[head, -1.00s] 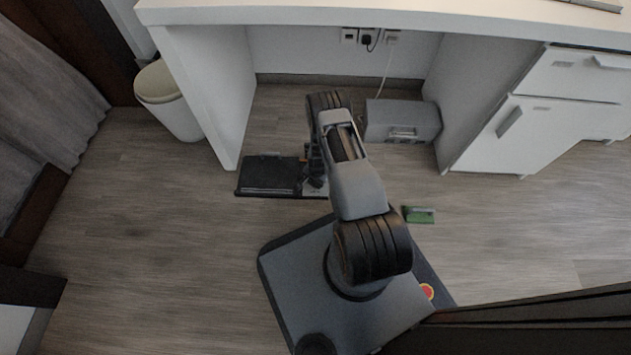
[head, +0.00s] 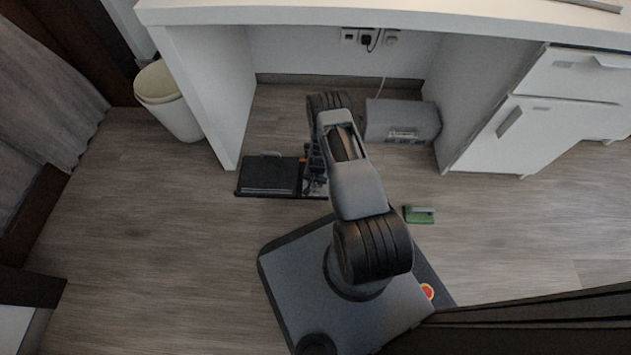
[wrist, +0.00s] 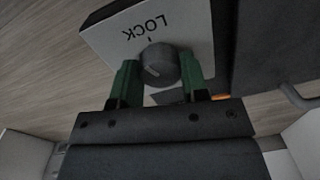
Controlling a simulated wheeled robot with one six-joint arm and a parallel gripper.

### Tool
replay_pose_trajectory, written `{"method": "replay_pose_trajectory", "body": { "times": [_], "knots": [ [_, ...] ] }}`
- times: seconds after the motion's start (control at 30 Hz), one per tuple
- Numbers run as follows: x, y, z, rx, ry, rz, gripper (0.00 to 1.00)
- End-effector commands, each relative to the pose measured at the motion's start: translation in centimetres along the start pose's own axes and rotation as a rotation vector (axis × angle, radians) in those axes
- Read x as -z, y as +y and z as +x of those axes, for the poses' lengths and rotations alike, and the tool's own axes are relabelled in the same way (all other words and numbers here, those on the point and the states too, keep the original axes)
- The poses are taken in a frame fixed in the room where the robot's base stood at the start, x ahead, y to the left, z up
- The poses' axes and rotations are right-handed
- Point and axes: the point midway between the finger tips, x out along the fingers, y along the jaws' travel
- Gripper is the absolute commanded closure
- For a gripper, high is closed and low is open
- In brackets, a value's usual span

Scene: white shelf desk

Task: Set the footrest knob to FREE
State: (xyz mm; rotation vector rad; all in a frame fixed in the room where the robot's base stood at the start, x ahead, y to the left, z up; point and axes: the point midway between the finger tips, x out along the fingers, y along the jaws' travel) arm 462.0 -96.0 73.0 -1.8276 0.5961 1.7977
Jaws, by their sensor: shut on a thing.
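The footrest (head: 268,176) is a black flat pad on the floor under the desk's left side. Its light plate (wrist: 95,32) fills the top of the wrist view, with the word LOCK upside down and a short tick mark. The round dark grey knob (wrist: 160,62) sits on this plate. A short light line shows on its face, toward the lower left, away from the LOCK tick. My gripper (wrist: 159,72) has its green fingers on either side of the knob, shut on it. The FREE label is not visible. In the head view my arm hides the knob.
A grey box (head: 402,121) stands under the desk at the back right, near a white cabinet (head: 535,135). A white bin (head: 170,100) is left of the desk panel (head: 205,80). A small green object (head: 418,215) lies on the floor right of my arm.

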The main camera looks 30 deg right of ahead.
Motion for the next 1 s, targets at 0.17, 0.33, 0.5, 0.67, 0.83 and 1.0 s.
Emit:
{"method": "replay_pose_trajectory", "body": {
  "times": [0.17, 0.33, 0.5, 0.67, 0.83, 1.0],
  "knots": [
    [0.21, -0.14, -0.05, 0.002, -0.003, -0.168, 0.83],
    [0.23, -0.15, -0.05, 0.001, -0.011, -0.33, 0.83],
    [0.23, -0.16, -0.06, 0.001, -0.019, -0.492, 0.83],
    [0.27, -0.18, -0.06, 0.0, -0.026, -0.643, 0.83],
    [0.3, -0.21, -0.08, 0.0, -0.034, -0.805, 0.83],
    [0.35, -0.24, -0.08, -0.001, -0.04, -0.967, 0.83]
  ]
}}
